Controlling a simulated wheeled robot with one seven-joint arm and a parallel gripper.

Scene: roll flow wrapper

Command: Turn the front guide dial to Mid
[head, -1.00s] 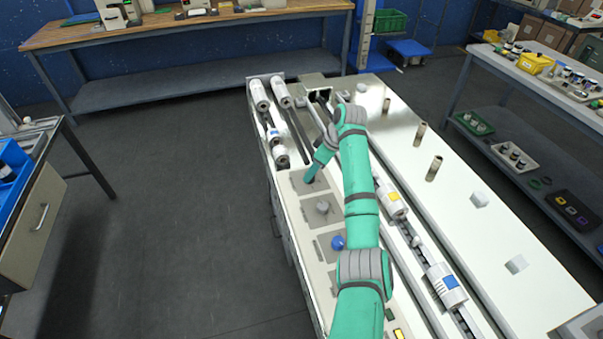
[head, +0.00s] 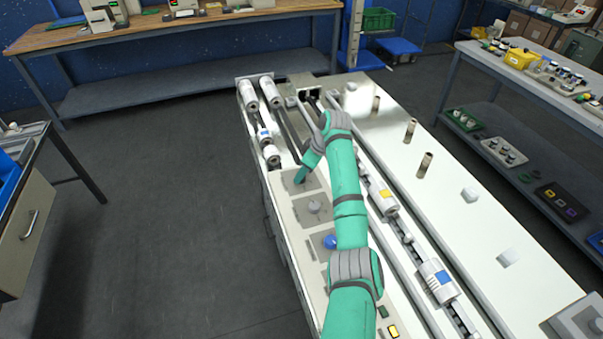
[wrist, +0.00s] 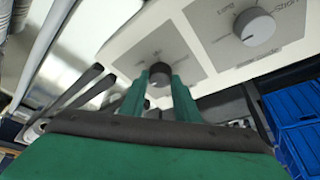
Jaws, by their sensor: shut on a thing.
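A round grey dial (wrist: 159,70) on a square grey plate shows between my fingertips in the wrist view. My gripper (wrist: 159,82) is shut on this dial, one green finger on each side. Its markings and pointer are not readable. In the head view my gripper (head: 299,180) reaches down to the farthest plate of the control panel, and hides the dial there. I cannot read which one is named front guide.
A blue knob (head: 330,242) sits nearer on the same panel. White rollers (head: 269,92) stand beyond the panel. A rail with roll-like parts (head: 437,278) runs right of my arm. Blue crates (wrist: 300,130) show at the wrist view's right. The floor at left is clear.

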